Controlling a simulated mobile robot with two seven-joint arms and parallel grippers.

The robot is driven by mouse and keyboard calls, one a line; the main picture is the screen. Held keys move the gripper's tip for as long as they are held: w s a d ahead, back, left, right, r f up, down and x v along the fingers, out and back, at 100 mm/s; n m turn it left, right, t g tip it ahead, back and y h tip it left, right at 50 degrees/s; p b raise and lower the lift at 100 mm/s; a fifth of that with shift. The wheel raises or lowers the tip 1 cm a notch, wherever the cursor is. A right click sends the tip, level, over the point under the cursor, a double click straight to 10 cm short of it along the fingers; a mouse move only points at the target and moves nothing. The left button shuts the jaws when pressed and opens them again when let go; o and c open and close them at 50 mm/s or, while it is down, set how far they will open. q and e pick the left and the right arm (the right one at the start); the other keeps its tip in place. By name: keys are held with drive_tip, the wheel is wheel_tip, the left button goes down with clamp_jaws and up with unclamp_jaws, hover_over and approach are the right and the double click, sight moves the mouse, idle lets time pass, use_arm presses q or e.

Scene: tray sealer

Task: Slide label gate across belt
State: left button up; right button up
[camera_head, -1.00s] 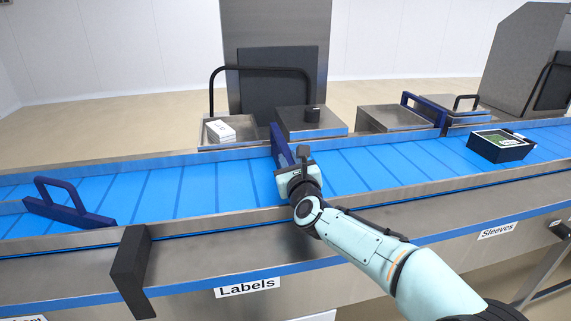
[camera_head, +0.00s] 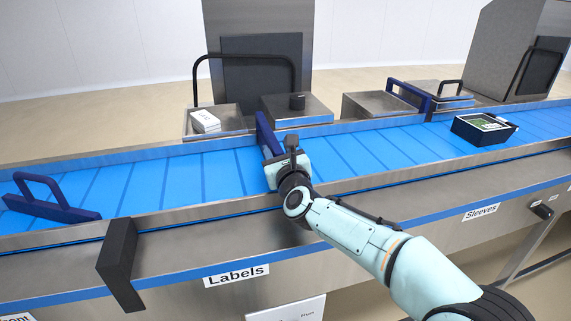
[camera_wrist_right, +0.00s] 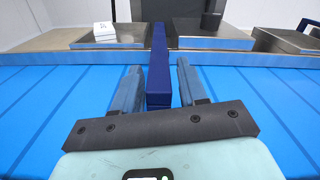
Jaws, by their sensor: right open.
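The label gate (camera_head: 265,133) is a dark blue upright bar lying across the blue belt at the Labels station. It also shows in the right wrist view (camera_wrist_right: 158,65), running away from me. My right gripper (camera_head: 272,153) is at the near end of this bar, over the belt. In the right wrist view its two fingers (camera_wrist_right: 159,78) are apart, one on each side of the bar's near end, with visible gaps on both sides. In the head view my gripper body hides the fingertips and the near end of the bar. My left gripper is not in view.
A dark blue gate with a loop handle (camera_head: 50,197) stands on the belt at left. A black tray (camera_head: 482,129) lies on the belt at right. White labels (camera_head: 205,121) sit in a metal bin behind the belt. A black block (camera_head: 118,262) stands at the front rail.

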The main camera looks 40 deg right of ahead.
drive_tip(key=v, duration=1.2)
drive_tip(key=shift+s+r, duration=0.1)
drive_tip(key=shift+s, duration=0.15)
